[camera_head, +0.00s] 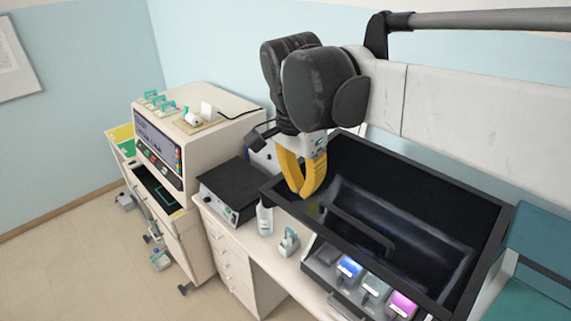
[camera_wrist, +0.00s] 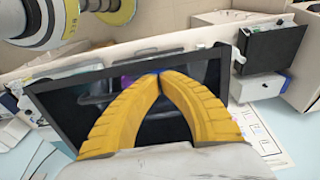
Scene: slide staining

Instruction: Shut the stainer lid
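The stainer lid (camera_head: 300,212) is a large black frame with a dark see-through panel and a bar handle (camera_head: 357,232). It is raised at a tilt above the stainer (camera_head: 323,255), whose blue, grey and magenta vessels show below its front edge. The lid frame also shows in the wrist view (camera_wrist: 225,78), behind my fingers. My gripper (camera_head: 303,194) has yellow fingers that meet at the tips, with nothing visible between them. It points down by the lid's left corner in the head view. I cannot tell whether the fingertips touch the lid.
A black-topped device (camera_head: 236,188) and a clear bottle (camera_head: 264,218) stand left of the stainer. A small slide rack (camera_head: 288,243) is on the bench before it. A large beige machine (camera_head: 180,150) stands farther left. Open floor (camera_head: 65,265) lies at the lower left.

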